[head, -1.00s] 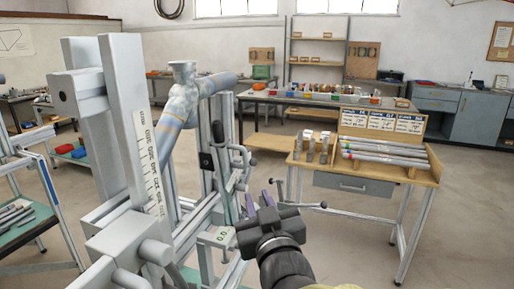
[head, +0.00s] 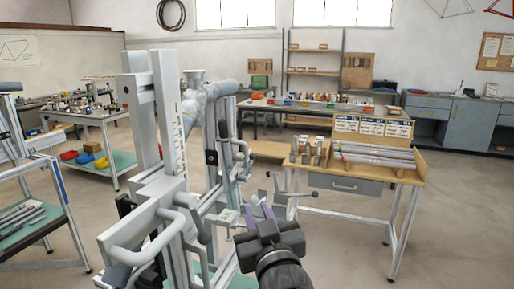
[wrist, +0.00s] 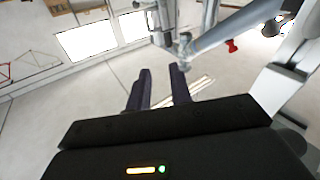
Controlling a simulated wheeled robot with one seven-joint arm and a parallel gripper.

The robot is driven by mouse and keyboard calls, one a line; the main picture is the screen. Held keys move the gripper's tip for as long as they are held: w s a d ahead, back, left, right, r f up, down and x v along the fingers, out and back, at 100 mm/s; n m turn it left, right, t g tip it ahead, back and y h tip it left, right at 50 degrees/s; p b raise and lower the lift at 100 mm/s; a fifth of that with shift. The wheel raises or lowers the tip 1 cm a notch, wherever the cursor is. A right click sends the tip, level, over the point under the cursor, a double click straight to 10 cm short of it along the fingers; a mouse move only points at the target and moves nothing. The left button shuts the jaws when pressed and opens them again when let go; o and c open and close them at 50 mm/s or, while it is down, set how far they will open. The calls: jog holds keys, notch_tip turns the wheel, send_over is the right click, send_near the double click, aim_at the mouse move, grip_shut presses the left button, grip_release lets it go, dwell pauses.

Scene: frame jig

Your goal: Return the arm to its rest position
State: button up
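My gripper (head: 260,212) is at the bottom middle of the head view, just right of the frame jig (head: 165,190). Its two purple-grey fingers point up and away from me. In the wrist view the fingers (wrist: 158,88) stand apart with nothing between them. The jig is a tall grey metal frame with a ruler strip on its upright. A grey tube (head: 188,108) with a thicker joint at its top is mounted in the jig. In the wrist view, grey tubes (wrist: 225,32) pass just beyond and right of the fingers.
A wooden-topped bench (head: 400,172) with tubes in a rack stands to the right. A long table (head: 320,105) with coloured bins is behind. Shelved carts stand at the left. Floor (head: 340,255) is clear to the right of my gripper.

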jog(key=d+f+m+g+h, duration=0.1)
jog(key=d+f+g, duration=0.3)
jog(key=f, duration=0.4)
jog(key=d+f+m+g+h, duration=0.1)
jog(key=d+f+g+h, duration=0.2)
jog(key=f, duration=0.6)
jog(key=s+d+f+m+g, duration=0.2)
jog(key=s+d+f+g, duration=0.6)
jog(key=s+f+g, duration=0.15)
notch_tip(320, 180, up, 14)
jog(key=p, duration=1.4)
jog(key=shift+w+h+p, duration=0.2)
jog(key=shift+h+p, duration=0.1)
jog(key=shift+p, duration=0.05)
jog(key=shift+t, duration=0.25)
